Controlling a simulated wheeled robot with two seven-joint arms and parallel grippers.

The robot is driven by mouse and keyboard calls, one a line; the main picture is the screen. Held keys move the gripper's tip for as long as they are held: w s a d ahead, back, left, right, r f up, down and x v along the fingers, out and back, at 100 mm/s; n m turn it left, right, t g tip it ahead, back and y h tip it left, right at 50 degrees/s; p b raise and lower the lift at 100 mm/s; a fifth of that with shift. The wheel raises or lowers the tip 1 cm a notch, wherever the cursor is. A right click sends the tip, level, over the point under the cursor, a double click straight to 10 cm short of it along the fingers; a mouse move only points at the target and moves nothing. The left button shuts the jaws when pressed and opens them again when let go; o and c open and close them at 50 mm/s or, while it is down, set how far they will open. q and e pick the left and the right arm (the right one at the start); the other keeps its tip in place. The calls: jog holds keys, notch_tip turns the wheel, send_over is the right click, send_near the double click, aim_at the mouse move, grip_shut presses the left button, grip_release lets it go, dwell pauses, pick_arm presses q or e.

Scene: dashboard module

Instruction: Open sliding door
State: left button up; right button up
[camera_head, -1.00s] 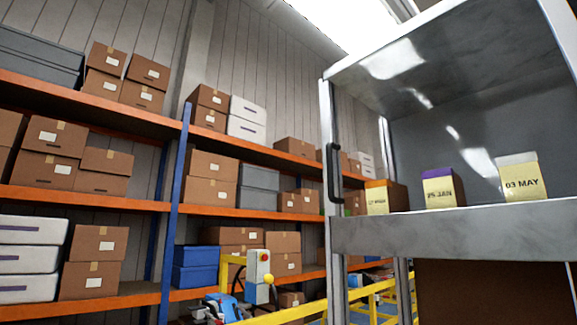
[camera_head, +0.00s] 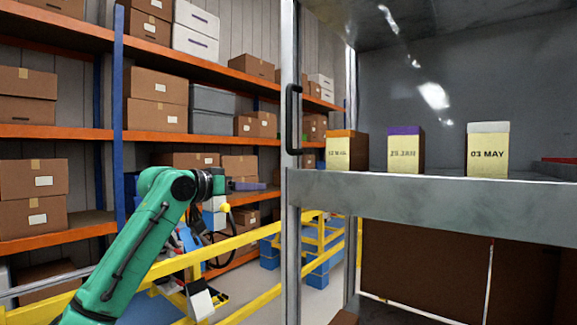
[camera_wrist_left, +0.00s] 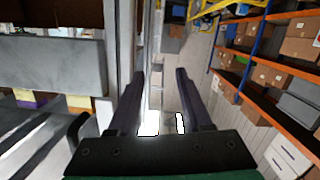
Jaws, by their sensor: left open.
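The metal cabinet's upright door frame (camera_head: 291,230) stands at the centre of the head view, with a black vertical handle (camera_head: 291,118) on it. The cabinet front to its right looks clear; I cannot tell where any door glass lies. My left gripper (camera_head: 248,186) is at the end of the green arm, left of and lower than the handle, apart from it. In the left wrist view its two dark fingers (camera_wrist_left: 158,92) are spread, with nothing between them. My right gripper is not in view.
The cabinet shelf (camera_head: 420,192) holds labelled boxes with orange, purple (camera_head: 406,150) and white tops. A yellow rail (camera_head: 240,240) runs behind the left arm. Orange racks of brown boxes (camera_head: 156,102) fill the left background.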

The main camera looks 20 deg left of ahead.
pick_arm(q)
jog(key=s+d+r+m+h+p, duration=0.1)
jog(key=s+r, duration=0.3)
jog(key=r, duration=0.2)
jog(key=s+r+m+h, duration=0.1)
jog(key=s+r, duration=0.2)
jog(key=r, duration=0.3)
jog(key=m+h+p, duration=0.1)
jog(key=m, duration=0.1)
send_near(286, 97)
jog(key=p+x, duration=0.6)
jog(key=x, duration=0.4)
jog(key=shift+d+p, duration=0.15)
jog(key=shift+p, duration=0.2)
jog(key=shift+w+f, duration=0.25)
jog(key=shift+w, duration=0.2)
jog(key=c, duration=0.7)
jog(key=shift+s+r, duration=0.1)
grip_shut()
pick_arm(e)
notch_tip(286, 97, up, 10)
pick_arm(q)
jog(key=shift+r, duration=0.15)
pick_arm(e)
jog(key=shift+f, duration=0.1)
